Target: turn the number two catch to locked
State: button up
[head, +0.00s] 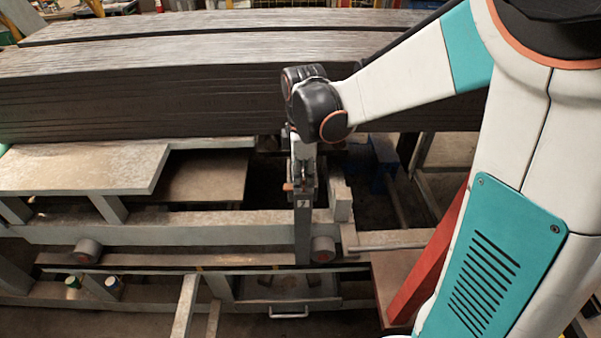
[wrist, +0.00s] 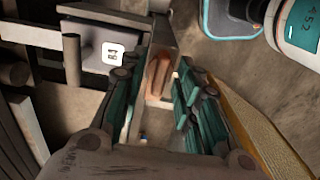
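The catch has a copper-orange handle (wrist: 158,75), seen in the wrist view in the gap between my fingertips. A white square label (wrist: 113,52) with a dark mark is on the grey plate to its left; I cannot read the number for sure. In the head view the orange handle (head: 289,187) juts left at the top of a grey upright post (head: 303,230), which bears a small label (head: 303,203). My gripper (wrist: 157,88) is open, with one teal finger on each side of the handle; I see gaps and no clear contact. In the head view my arm partly hides the catch.
A long stack of dark boards (head: 150,90) lies behind the catch. A grey steel frame (head: 160,230) with round rollers runs along the front. A red beam (head: 435,255) slants at the right, near my arm.

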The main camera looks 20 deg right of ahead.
grip_shut()
jog(key=shift+m, duration=0.3)
jog(key=m, duration=1.1)
jog(key=shift+m, duration=0.4)
jog(key=m, duration=0.5)
jog(key=shift+m, duration=0.4)
grip_release()
